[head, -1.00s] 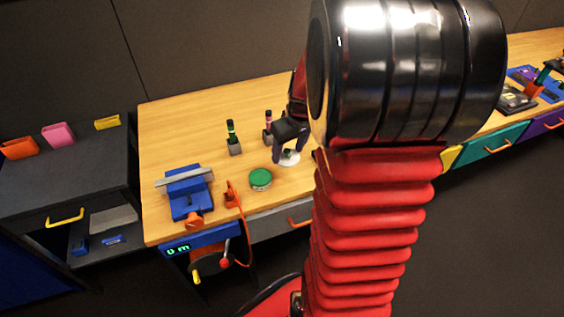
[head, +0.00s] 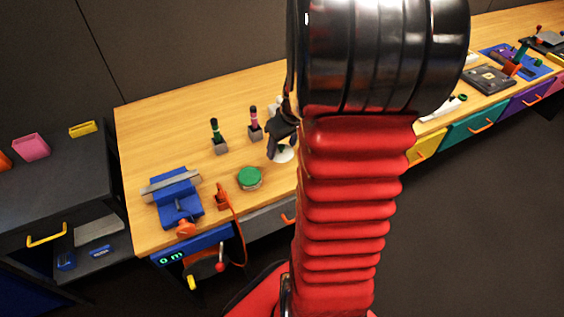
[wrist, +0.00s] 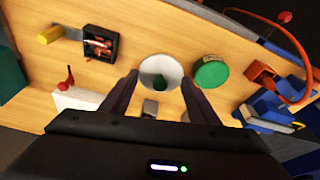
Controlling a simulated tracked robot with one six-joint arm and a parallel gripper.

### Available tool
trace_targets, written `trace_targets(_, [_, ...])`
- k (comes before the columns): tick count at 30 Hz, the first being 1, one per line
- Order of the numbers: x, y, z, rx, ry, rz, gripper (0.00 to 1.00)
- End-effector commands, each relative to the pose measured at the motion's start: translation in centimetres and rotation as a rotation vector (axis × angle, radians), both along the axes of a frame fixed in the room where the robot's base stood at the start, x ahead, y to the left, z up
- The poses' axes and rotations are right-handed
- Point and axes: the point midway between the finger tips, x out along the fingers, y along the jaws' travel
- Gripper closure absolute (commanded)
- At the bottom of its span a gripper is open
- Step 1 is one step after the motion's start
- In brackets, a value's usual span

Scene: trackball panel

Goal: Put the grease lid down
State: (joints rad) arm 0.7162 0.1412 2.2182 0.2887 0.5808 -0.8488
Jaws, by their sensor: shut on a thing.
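The grease lid, a pale round disc with a dark green middle (head: 284,154), is at my gripper's fingertips in the head view. The wrist view shows the lid (wrist: 148,64) face on, between the two finger ends. My gripper (head: 280,148) points down over the wooden bench, with its fingers shut on the lid's edges; it also shows in the wrist view (wrist: 160,80). I cannot tell whether the lid touches the bench. A round tin with a green top (head: 249,177) stands apart from the lid, just left and nearer; it also shows in the wrist view (wrist: 211,73).
Two upright tools in grey blocks, one green (head: 217,135) and one pink (head: 255,124), stand behind and left of the gripper. A blue vise (head: 178,197) and an orange tool (head: 222,195) are near the bench's front left. Bare wood (head: 165,130) lies behind the vise.

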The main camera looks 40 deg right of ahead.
Motion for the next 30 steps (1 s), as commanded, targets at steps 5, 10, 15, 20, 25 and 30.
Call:
trace_targets(5, [0.0, 0.1, -2.7, 0.002, 0.002, 0.001, 0.65])
trace_targets(10, [0.1, 0.1, -3.3, 0.000, -0.001, 0.002, 0.66])
trace_targets(15, [0.1, 0.1, -3.2, 0.000, -0.001, 0.003, 0.66])
trace_targets(20, [0.1, 0.2, -4.0, 0.002, 0.002, 0.004, 0.66])
trace_targets(25, [0.1, 0.2, -6.1, 0.002, 0.003, 0.004, 0.66])
trace_targets(30, [0.1, 0.2, -7.0, 0.000, 0.000, 0.004, 0.66])
